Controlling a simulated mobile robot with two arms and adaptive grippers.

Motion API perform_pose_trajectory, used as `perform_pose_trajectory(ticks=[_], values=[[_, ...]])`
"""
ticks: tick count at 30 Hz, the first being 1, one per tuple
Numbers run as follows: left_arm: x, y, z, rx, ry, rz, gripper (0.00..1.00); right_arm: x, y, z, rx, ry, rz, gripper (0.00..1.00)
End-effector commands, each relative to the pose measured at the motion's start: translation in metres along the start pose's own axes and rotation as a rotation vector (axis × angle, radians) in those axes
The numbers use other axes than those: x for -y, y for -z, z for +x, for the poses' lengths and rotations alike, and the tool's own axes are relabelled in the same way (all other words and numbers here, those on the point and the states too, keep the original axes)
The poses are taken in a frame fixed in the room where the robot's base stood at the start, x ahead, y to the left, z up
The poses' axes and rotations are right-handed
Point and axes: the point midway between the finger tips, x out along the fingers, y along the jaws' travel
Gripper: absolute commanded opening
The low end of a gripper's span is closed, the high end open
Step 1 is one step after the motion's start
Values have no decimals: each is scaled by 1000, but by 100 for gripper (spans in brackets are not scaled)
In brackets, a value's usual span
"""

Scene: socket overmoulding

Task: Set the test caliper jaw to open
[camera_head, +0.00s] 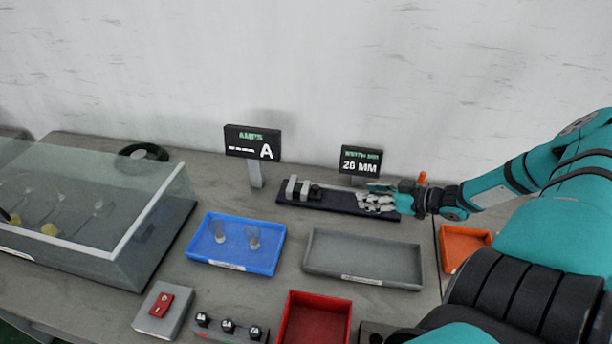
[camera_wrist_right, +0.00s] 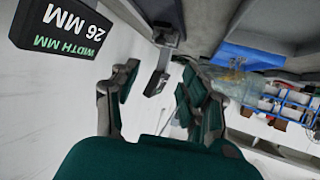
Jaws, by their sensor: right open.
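The test caliper (camera_head: 338,206) is a long dark rail on the bench with upright grey and black jaw pieces (camera_head: 300,190) at its left end. Its width display (camera_head: 361,160) stands behind it and reads 26 MM; it also shows in the right wrist view (camera_wrist_right: 62,28). My right gripper (camera_head: 368,198) reaches in from the right, low over the right part of the rail. My left gripper is out of view.
A blue tray (camera_head: 205,254) holds two clear parts. A grey tray (camera_head: 325,262), a red tray (camera_head: 290,325) and an orange tray (camera_head: 449,262) lie in front. The AMPS display (camera_head: 252,142) stands left of the caliper. A glass-covered case (camera_head: 150,240) fills the left side.

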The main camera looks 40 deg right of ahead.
Motion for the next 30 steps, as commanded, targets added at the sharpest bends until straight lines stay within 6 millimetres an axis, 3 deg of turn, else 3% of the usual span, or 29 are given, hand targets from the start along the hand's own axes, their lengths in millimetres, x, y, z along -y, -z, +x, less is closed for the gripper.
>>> perform_pose_trajectory(ticks=[5, 14, 24, 25, 30], values=[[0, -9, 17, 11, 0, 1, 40, 1, -5, 20, -4, 1, 2, 46], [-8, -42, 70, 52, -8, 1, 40, 1, -8, 77, -6, 2, 0, 46], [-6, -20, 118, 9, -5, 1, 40, 0, -4, 121, -10, -3, -2, 46], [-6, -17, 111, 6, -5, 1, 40, -1, 0, 120, -7, -3, 1, 46], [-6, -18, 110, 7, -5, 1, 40, -1, 1, 132, -7, -2, 2, 46]])
